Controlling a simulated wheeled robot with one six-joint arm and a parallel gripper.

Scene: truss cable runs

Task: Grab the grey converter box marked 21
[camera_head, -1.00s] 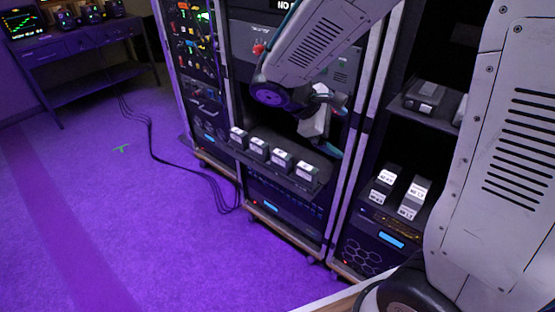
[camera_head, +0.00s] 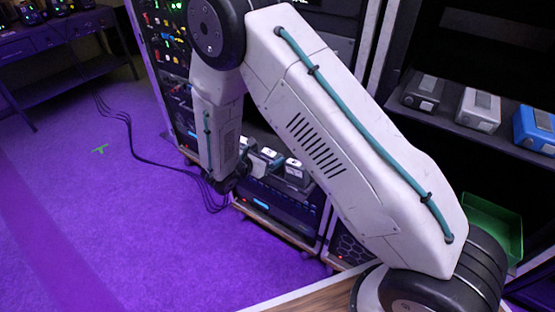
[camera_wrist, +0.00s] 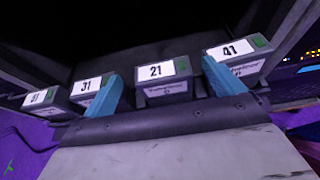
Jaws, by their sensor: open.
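The grey converter box marked 21 (camera_wrist: 163,78) sits in a row on a dark shelf in the wrist view, its white label facing the camera. My gripper (camera_wrist: 161,71) is open, with one teal finger on each side of box 21 in the picture. I cannot tell whether either finger touches it. The gripper's dark body hides the area in front of the box. In the head view my arm covers part of the row, and the labels there are too small to read.
Box 31 (camera_wrist: 90,87) stands left of box 21, and box 41 (camera_wrist: 238,57) right of it, close to the right finger. A further box (camera_wrist: 44,99) is at far left. In the head view, grey and blue boxes (camera_head: 536,128) sit on the right rack's shelf above a green bin (camera_head: 492,225).

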